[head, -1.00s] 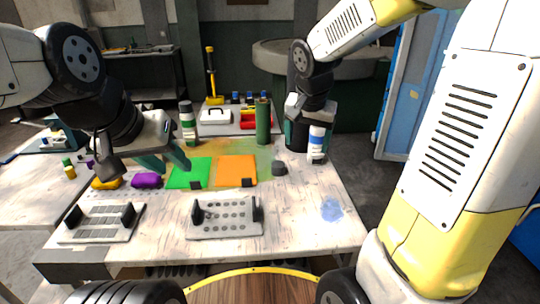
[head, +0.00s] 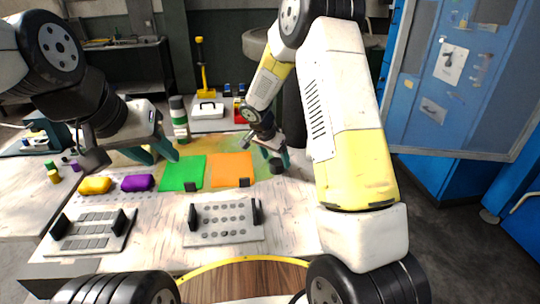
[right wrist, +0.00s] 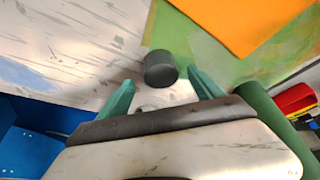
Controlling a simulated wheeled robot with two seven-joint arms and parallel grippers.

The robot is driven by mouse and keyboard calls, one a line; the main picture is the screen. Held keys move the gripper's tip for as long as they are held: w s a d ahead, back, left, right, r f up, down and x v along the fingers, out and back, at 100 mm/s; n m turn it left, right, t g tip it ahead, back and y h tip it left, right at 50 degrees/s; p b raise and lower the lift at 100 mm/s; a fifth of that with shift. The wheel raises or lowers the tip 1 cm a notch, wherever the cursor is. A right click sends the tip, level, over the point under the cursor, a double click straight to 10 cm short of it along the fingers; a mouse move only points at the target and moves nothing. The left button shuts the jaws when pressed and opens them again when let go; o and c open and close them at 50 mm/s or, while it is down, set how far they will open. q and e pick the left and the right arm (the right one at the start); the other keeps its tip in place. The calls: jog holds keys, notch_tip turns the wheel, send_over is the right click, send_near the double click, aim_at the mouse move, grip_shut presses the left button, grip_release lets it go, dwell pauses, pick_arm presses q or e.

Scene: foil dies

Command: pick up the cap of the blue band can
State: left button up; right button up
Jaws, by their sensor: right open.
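A short dark grey cap (head: 277,166) stands on the table just right of the orange mat. In the right wrist view the cap (right wrist: 160,70) sits between the tips of my right gripper, with gaps visible to both fingers. My right gripper (head: 278,156) is open and low over the table at the cap. The blue band can is not visible now; my right arm covers that part of the table in the head view. My left gripper (head: 161,157) is open and empty above the table's left side, near the purple piece.
An orange mat (head: 232,168) and a green mat (head: 182,172) lie left of the cap. A green cylinder (right wrist: 270,108) is close beside my right gripper. A white-and-green can (head: 179,120) stands behind the mats. A perforated plate (head: 224,220) lies in front.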

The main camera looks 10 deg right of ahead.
aim_at(276, 161)
jog(key=x, duration=0.3)
jog(key=shift+w+f, duration=0.2)
jog(key=shift+f, duration=0.05)
jog(key=c, duration=1.4)
jog(key=shift+r, duration=0.1)
